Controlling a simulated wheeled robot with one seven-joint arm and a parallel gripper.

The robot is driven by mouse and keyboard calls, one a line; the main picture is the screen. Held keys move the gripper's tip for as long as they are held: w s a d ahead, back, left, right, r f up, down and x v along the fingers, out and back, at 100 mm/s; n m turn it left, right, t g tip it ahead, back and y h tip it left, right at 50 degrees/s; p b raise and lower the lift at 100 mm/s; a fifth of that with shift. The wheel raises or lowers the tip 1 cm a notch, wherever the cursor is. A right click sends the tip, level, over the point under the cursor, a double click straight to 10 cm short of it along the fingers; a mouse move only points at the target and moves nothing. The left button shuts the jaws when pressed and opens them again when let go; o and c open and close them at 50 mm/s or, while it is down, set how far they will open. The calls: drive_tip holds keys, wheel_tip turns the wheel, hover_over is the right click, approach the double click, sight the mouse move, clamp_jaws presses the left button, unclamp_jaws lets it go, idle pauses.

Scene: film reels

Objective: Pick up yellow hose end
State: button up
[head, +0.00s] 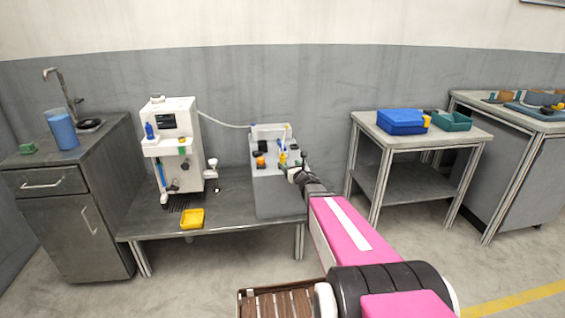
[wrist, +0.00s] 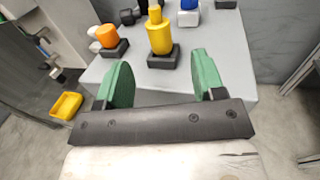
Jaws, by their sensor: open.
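The yellow hose end (wrist: 158,32) stands upright in a dark square holder on top of a grey box, in the upper middle of the wrist view. In the head view the yellow hose end (head: 283,158) is small, just beyond my gripper. My gripper (wrist: 160,85) has two green-padded fingers, spread wide apart with nothing between them. The hose end lies ahead of the fingertips, roughly centred between them. In the head view my gripper (head: 292,172) reaches to the front edge of the grey box (head: 280,195).
An orange piece (wrist: 107,36) in its own holder stands left of the hose end, and a blue piece (wrist: 188,16) behind right. A yellow tray (head: 192,219) lies on the low table. A white machine (head: 172,150) stands left. Floor right of the box is clear.

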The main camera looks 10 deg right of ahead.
sight(281, 156)
drive_tip(key=x, duration=0.4)
drive_tip(key=shift+w+a, duration=0.1)
drive_tip(key=shift+w, duration=0.25)
drive_tip(key=shift+x, duration=3.05)
drive_tip(key=shift+s+a+r, duration=0.1)
drive_tip(key=shift+r, duration=0.1)
drive_tip(key=c, duration=1)
